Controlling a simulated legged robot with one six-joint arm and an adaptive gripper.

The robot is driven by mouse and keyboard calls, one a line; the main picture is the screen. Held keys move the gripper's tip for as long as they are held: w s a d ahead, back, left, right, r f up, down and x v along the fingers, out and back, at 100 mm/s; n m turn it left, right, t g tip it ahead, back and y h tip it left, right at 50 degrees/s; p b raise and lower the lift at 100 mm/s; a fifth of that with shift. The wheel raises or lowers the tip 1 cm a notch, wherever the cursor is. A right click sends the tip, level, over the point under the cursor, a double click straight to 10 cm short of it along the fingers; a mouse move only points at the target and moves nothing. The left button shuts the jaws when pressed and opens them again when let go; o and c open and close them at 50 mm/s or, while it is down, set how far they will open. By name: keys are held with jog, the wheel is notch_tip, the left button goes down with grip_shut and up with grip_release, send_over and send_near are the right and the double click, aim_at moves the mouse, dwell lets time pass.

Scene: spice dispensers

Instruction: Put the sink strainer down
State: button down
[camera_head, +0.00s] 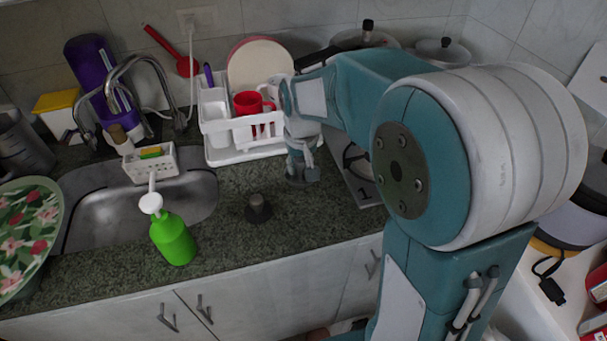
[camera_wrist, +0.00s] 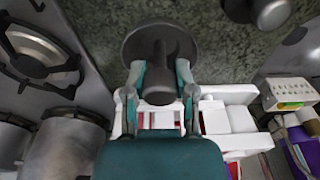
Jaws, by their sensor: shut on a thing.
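My gripper (camera_wrist: 158,90) is shut on a dark grey sink strainer (camera_wrist: 142,42), a round disc with a thick knob between the two fingers. In the head view my gripper (camera_head: 303,172) is low over the counter, between the dish rack and the stove, and hides most of the strainer. The disc is at or just above the counter; I cannot tell whether it touches. A second, similar dark strainer (camera_head: 258,208) stands knob up on the counter to the left, and it also shows at the top of the wrist view (camera_wrist: 265,10).
The white dish rack (camera_head: 235,158) with a red mug (camera_head: 247,103) is behind my gripper. The stove (camera_head: 352,170) is close on the right. A green soap bottle (camera_head: 172,238) stands by the sink (camera_head: 100,215). The granite counter (camera_head: 300,225) is clear in front.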

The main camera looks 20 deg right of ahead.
jog(key=shift+w+d+f, duration=0.55)
jog(key=shift+d+f, duration=0.2)
jog(key=shift+f, duration=0.1)
jog(key=f, duration=0.3)
jog(key=shift+w+d+f, duration=0.15)
jog(key=shift+w+d, duration=0.15)
jog(key=shift+d, duration=0.1)
jog(key=shift+a+f, duration=0.25)
jog(key=shift+f, duration=0.15)
jog(key=shift+f, duration=0.1)
jog(key=shift+c, duration=2.2)
grip_release()
jog(key=shift+d, duration=0.15)
